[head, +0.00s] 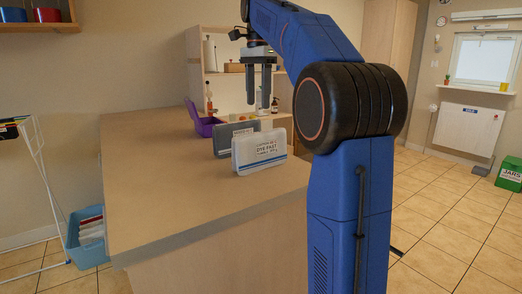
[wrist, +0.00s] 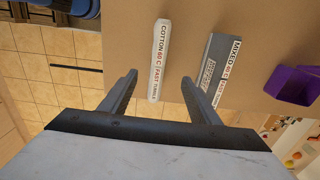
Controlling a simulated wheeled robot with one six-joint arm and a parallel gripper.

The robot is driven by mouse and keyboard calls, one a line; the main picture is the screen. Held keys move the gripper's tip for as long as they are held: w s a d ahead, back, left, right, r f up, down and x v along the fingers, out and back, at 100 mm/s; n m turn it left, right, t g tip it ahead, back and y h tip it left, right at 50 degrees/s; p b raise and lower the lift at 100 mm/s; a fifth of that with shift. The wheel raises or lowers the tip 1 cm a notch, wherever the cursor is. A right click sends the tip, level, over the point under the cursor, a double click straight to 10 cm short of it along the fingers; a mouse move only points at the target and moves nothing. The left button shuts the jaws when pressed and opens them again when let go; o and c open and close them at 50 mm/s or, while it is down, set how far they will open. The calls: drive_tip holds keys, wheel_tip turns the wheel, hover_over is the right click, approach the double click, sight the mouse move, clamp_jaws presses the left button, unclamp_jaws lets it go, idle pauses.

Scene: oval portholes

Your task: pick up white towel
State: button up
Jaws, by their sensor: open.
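No white towel can be made out for certain. Pale folded items (head: 91,224), possibly cloth, lie in a blue basket on the floor at the left in the head view. My gripper (head: 258,97) is open and empty, pointing down above the counter; its two fingers also show in the wrist view (wrist: 158,80). A white upright slab with cotton lettering (head: 259,152) stands on the counter; it also shows in the wrist view (wrist: 159,60). A grey slab marked mixed (head: 222,140) stands behind it, and is at the right in the wrist view (wrist: 219,62). Neither touches the fingers.
The wooden counter (head: 150,190) is bare at its near left. A purple open bin (head: 203,122) stands farther back. The blue basket (head: 88,255) and a white rack (head: 46,178) are beside the counter.

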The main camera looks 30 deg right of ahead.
approach(260, 147)
drive_tip(key=f, duration=0.2)
drive_tip(key=w+f, duration=0.1)
drive_tip(key=f, duration=0.1)
drive_tip(key=w+f, duration=0.1)
drive_tip(key=f, duration=0.1)
drive_tip(key=shift+w+d, duration=0.15)
drive_tip(key=shift+d, duration=0.25)
drive_tip(key=shift+d+f, duration=0.15)
drive_tip(key=shift+f, duration=1.15)
drive_tip(key=shift+d+f, duration=0.15)
drive_tip(key=shift+f, duration=1.1)
clamp_jaws()
wheel_tip(260, 147, up, 10)
drive_tip(key=shift+f, duration=0.1)
